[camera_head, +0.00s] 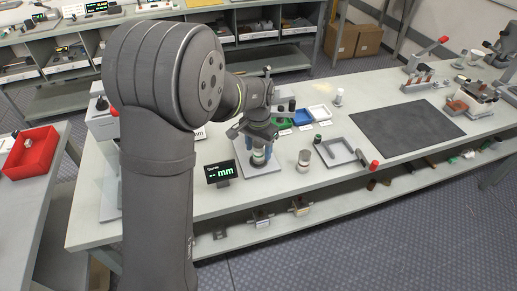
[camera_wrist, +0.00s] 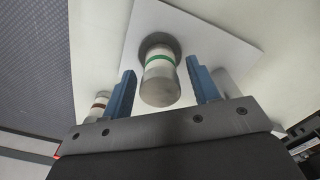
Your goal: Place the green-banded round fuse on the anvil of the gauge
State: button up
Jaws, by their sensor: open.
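The green-banded round fuse (camera_wrist: 159,76) has a white body with metal caps. In the wrist view it stands upright on the dark round anvil (camera_wrist: 149,43) of the gauge, above a white base plate (camera_wrist: 205,35). The fuse also shows under my gripper in the head view (camera_head: 258,157). My gripper (camera_wrist: 160,88) is open, with one blue finger on each side of the fuse and a visible gap on both sides. The gauge's display (camera_head: 220,171) reads "-- mm". In the head view my gripper partly hides the gauge.
A brown-banded cylinder (camera_head: 304,160) stands right of the gauge and also shows in the wrist view (camera_wrist: 97,106).

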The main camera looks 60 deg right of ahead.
notch_tip(320, 180, up, 12)
jog(key=shift+f, duration=0.15)
dwell(0.4)
notch_tip(320, 180, down, 13)
jog(key=shift+r, duration=2.45)
